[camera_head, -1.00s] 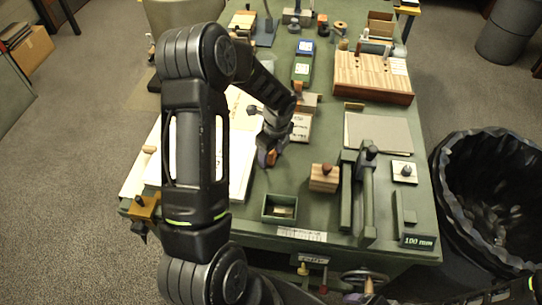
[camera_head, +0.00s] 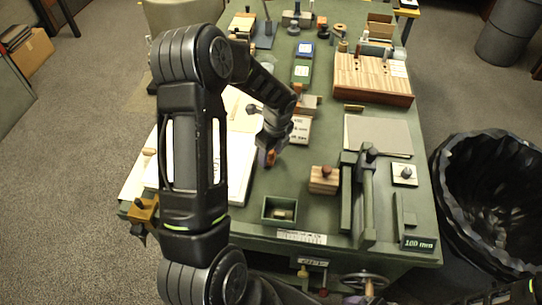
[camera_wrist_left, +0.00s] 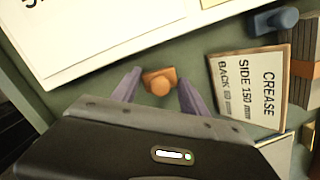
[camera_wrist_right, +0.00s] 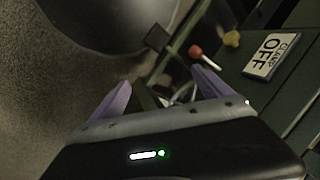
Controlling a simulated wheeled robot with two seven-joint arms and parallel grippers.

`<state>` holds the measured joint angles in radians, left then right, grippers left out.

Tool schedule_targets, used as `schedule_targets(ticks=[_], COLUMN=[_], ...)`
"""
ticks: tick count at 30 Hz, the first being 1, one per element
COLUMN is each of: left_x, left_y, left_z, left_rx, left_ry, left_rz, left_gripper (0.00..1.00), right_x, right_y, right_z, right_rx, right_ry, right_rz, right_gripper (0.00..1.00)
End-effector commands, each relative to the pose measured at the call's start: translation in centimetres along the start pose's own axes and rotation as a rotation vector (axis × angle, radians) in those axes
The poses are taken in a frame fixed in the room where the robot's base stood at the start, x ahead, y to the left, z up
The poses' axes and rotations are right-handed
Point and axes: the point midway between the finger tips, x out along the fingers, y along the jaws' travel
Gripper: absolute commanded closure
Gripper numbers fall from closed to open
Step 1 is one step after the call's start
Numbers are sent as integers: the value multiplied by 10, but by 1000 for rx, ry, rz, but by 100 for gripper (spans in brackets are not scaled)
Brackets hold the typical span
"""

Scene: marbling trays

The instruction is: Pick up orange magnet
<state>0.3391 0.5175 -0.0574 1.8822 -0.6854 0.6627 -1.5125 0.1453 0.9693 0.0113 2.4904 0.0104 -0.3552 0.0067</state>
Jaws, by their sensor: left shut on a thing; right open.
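I cannot tell whether the magnet touches the table. My right gripper (camera_wrist_right: 162,98) is open and empty in the right wrist view, beside the table's front.
White sheets (camera_head: 239,172) lie left of the left gripper. A crease label card (camera_wrist_left: 249,90) lies to its right. A small green tray (camera_head: 279,210), a striped wooden block (camera_head: 323,180) and a green press (camera_head: 366,200) stand nearer the front. A black-lined bin (camera_head: 455,180) stands right of the table.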

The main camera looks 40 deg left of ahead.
Motion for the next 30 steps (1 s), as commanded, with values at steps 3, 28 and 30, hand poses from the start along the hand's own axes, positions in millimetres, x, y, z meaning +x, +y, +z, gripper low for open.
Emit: schedule_targets(ticks=[3,28,30], left_x=[-18,-89,-89], left_y=[-1,0,0], left_z=[3,10,10], left_rx=[-3,0,0], left_ry=[-1,0,0], left_rz=[-5,1,1], left_gripper=[92,92,92], right_x=[4,11,11], right_y=[1,3,3], right_z=[0,-2,-2], right_rx=[-1,-3,-3], right_ry=[1,4,4], right_rz=[-1,-5,-4], right_gripper=[11,11,11])
